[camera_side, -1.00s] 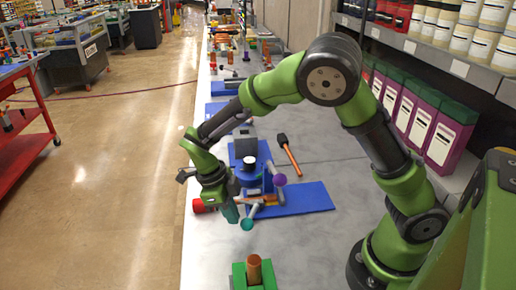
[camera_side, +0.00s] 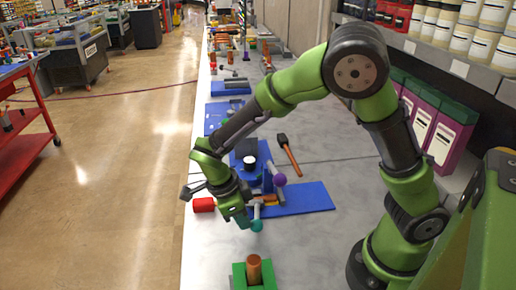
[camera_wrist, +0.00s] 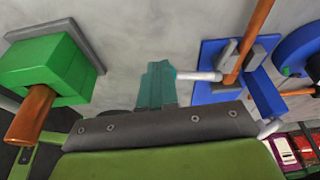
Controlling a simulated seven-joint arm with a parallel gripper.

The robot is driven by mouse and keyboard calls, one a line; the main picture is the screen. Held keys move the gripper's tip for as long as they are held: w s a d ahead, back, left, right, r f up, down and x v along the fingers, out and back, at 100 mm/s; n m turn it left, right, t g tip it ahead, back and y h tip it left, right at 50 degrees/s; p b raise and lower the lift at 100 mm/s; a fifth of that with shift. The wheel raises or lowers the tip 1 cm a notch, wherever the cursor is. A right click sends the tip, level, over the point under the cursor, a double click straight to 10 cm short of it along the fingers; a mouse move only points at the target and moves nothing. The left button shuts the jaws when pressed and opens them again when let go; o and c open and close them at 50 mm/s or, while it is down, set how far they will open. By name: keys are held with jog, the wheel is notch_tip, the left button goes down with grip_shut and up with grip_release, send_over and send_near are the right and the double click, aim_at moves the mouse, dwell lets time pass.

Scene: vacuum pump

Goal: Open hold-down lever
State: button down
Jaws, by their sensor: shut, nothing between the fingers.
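My gripper (camera_side: 243,220), with teal fingers, is shut and empty, pointing down immediately left of the teal knob. It appears to touch the lever's end. In the wrist view the fingers (camera_wrist: 156,85) meet the end of the pale rod (camera_wrist: 200,76), which runs right to the blue fixture (camera_wrist: 262,93). The knob is not distinct from the fingers there.
A green block with a copper-coloured peg (camera_side: 254,268) stands in front; it also shows in the wrist view (camera_wrist: 48,68). A red cylinder (camera_side: 203,205) lies left of my gripper. A hammer (camera_side: 288,153) lies behind. The bench right of the blue plate is clear.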

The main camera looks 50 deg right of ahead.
jog(key=shift+s+d+n, duration=0.25)
jog(key=shift+s+n, duration=0.45)
jog(key=shift+n, duration=0.2)
jog(key=w+a, duration=0.1)
jog(key=w+a+r, duration=0.1)
jog(key=a, duration=0.1)
jog(key=shift+w+a+r, duration=0.2)
jog(key=shift+w+a, duration=0.1)
jog(key=v, duration=0.9)
jog(key=s+d+r+n+t+y, duration=0.4)
jog(key=s+d+r+n+t, duration=0.5)
jog(key=n, duration=1.1)
jog(key=s+d, duration=0.2)
jog(key=d, duration=0.1)
jog(key=shift+s+y, duration=0.2)
jog(key=shift+y, duration=0.1)
